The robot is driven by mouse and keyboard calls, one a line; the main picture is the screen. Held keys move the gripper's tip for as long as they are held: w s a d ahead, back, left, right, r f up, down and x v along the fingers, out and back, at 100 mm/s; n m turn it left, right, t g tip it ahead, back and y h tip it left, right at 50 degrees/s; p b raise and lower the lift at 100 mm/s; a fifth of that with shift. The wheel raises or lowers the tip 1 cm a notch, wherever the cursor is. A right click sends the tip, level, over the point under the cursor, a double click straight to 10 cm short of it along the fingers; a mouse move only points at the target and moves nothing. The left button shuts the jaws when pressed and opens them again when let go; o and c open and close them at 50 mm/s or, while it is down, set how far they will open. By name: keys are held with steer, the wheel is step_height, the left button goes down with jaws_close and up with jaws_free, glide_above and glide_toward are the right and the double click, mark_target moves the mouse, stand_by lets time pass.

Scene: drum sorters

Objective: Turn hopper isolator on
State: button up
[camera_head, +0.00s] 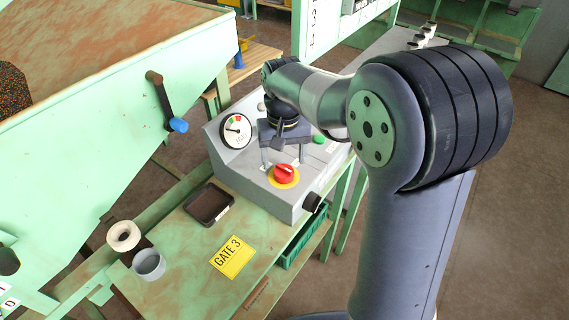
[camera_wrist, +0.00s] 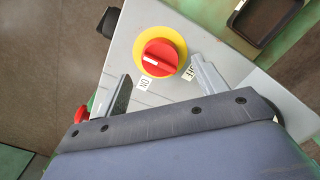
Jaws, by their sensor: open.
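The isolator is a red rotary knob on a yellow disc (camera_head: 285,174), on the sloped face of a grey control box (camera_head: 262,188). In the wrist view the knob (camera_wrist: 160,57) has a white mark at its left end. An ON label (camera_wrist: 142,83) sits below left of it and an OFF label (camera_wrist: 187,73) below right. The mark lies nearer the ON side but not squarely at that label. My gripper (camera_head: 280,162) is open and empty, pointing down close to the knob. In the wrist view its fingers show on either side, below the knob; contact cannot be told.
The box also carries a dial gauge (camera_head: 235,131), a green button (camera_head: 319,139) and a black side knob (camera_head: 312,202). A dark tray (camera_head: 209,204), a grey cup (camera_head: 149,264) and a yellow GATE 3 sign (camera_head: 232,257) lie on the bench. A blue-tipped lever (camera_head: 178,125) juts out left.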

mark_target(284, 168)
steer(key=shift+f, duration=1.95)
steer(key=shift+c, duration=0.5)
steer(key=c, duration=0.9)
